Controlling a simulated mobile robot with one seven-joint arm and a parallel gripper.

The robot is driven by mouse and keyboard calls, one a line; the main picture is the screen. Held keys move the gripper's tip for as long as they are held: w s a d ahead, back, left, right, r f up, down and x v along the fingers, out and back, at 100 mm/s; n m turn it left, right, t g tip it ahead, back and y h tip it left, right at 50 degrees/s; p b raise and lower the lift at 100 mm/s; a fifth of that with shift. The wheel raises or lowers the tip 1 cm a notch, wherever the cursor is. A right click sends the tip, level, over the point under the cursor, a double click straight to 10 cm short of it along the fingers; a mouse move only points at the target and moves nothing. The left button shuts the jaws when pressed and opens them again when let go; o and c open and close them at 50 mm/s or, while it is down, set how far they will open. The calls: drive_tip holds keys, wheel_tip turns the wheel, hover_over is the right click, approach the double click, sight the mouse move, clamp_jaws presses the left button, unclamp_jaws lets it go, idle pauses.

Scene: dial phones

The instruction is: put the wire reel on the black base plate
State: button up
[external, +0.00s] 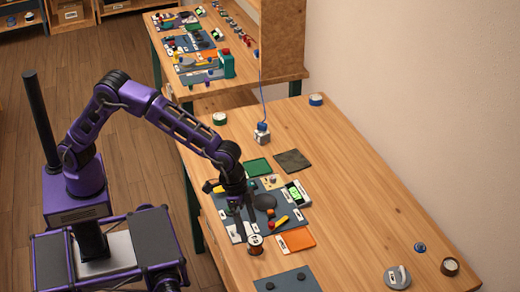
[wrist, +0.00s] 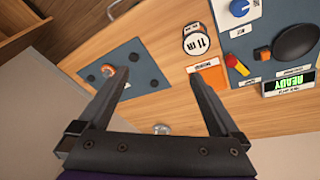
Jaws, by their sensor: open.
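A small round reel-like piece (external: 255,245) with a white labelled top stands near the table's left edge; I take it to be the wire reel. In the wrist view it (wrist: 196,40) shows upright, just beyond the right fingertip and not between the fingers. My gripper (external: 247,235) points down close by it, with open, empty jaws; it also shows in the wrist view (wrist: 165,76). A dark square plate (external: 293,160), which looks like the black base plate, lies flat and bare behind the mat, beside a green plate (external: 257,166). It is out of the wrist view.
An orange plate (external: 297,239) lies beside the reel. A blue-grey mat (external: 283,215) with switches and a green display (external: 297,194) lies between reel and dark plate. A knobbed plate (external: 290,278) is at the front. A pale block (external: 262,137) stands behind. The table's right side is mostly clear.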

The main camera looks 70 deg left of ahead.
wheel_tip(320, 180, up, 3)
drive_tip(key=y, duration=0.2)
hover_over(255, 240)
drive_tip(key=s, duration=0.2)
drive_tip(key=shift+g, duration=0.3)
drive_tip(key=f, duration=0.7)
drive_tip(key=w+f+b, duration=0.1)
drive_tip(key=f, duration=0.3)
drive_tip(key=shift+f, duration=0.25)
drive_tip(key=shift+w+f+b, duration=0.1)
drive_tip(key=shift+w+f, duration=0.1)
drive_tip(key=shift+f, duration=0.7)
drive_tip(key=shift+w+f+b, duration=0.1)
drive_tip(key=shift+w+f, duration=0.05)
drive_tip(key=shift+f, duration=0.7)
drive_tip(key=shift+w+f+b, duration=0.1)
drive_tip(key=shift+w+f, duration=0.1)
drive_tip(key=shift+f, duration=0.7)
drive_tip(key=c, duration=1.5)
clamp_jaws()
drive_tip(key=shift+r, duration=0.15)
